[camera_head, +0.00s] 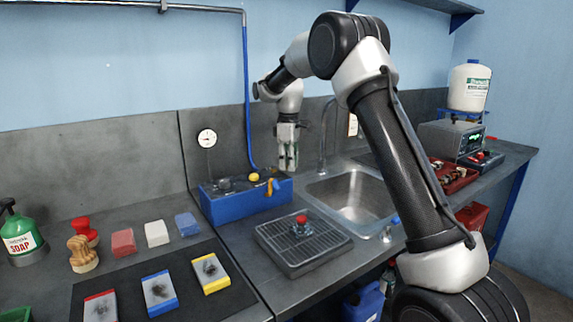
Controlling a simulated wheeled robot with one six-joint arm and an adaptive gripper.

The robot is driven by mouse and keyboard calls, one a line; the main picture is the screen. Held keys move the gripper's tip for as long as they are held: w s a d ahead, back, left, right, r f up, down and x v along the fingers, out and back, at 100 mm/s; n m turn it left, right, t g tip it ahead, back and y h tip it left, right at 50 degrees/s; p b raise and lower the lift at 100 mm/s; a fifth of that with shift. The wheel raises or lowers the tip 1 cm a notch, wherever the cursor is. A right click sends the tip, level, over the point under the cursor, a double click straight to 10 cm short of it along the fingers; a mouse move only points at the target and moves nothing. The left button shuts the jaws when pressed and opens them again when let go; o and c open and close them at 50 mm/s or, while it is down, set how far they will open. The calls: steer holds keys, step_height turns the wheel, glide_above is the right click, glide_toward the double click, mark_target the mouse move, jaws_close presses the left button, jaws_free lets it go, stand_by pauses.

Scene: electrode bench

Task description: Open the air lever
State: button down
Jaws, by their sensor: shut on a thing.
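A blue box (246,205) stands against the back splash, left of the sink. A yellow round knob (254,177) sits on its top near the foot of the blue hose (246,110). A small orange lever (273,186) stands beside the knob, near the box's right end. My gripper (288,168) points down over the right end of the box, just right of and above the orange lever. It is shut on a small pale-green thing (288,155), mostly hidden between the fingers. The fingertips look apart from the lever, but depth is hard to judge.
A round gauge (207,138) stands behind the box. A tap (323,135) and sink (352,198) are to the right. A grated tray (302,243) with a red knob (301,219) lies in front. Blocks and a soap bottle (20,236) are at left.

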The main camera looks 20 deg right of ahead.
steer(key=shift+w+d+n, duration=0.1)
steer(key=shift+w+n, duration=0.7)
steer(key=shift+n, duration=0.95)
steer(key=shift+w+d+n, duration=0.15)
steer(key=shift+w+n, duration=0.65)
steer(key=shift+n, duration=0.9)
steer(key=shift+w+d+n, duration=0.1)
steer(key=shift+w+n, duration=0.7)
steer(key=shift+n, duration=0.95)
steer(key=shift+r, duration=0.1)
steer(key=c, duration=1.4)
jaws_free()
step_height(320, 180, up, 12)
steer(key=shift+f, duration=0.1)
